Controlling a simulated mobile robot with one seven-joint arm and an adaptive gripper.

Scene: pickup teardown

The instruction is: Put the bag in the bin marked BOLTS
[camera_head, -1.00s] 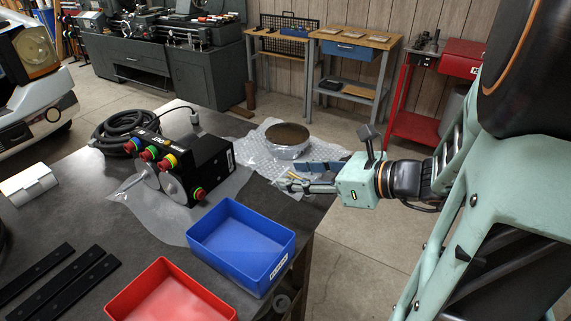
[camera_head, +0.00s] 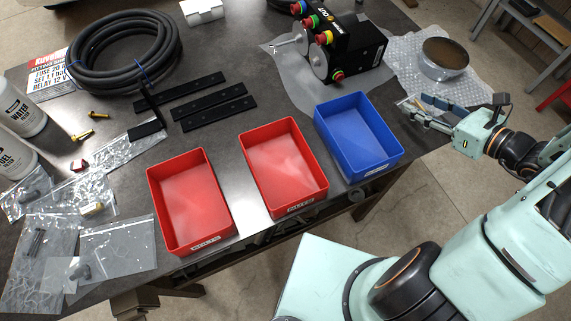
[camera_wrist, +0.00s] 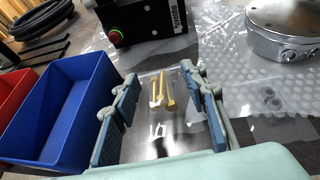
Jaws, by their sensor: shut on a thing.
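My gripper (camera_head: 414,112) is at the table's right edge, right of the blue bin and near the bubble wrap. In the wrist view its blue-padded fingers (camera_wrist: 162,80) are shut on a clear bag (camera_wrist: 158,128) with several yellow bolts in it. In the head view the bag is hard to make out. The left red bin (camera_head: 152,208) has a front label that seems to read BOLTS.
An empty blue bin (camera_head: 322,135) stands between the red bins and my gripper. Behind it is a black control box (camera_head: 350,50) on plastic. A round metal part (camera_head: 445,58) sits on bubble wrap. Bars, a coiled hose (camera_head: 125,50), bottles and other clear bags lie left.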

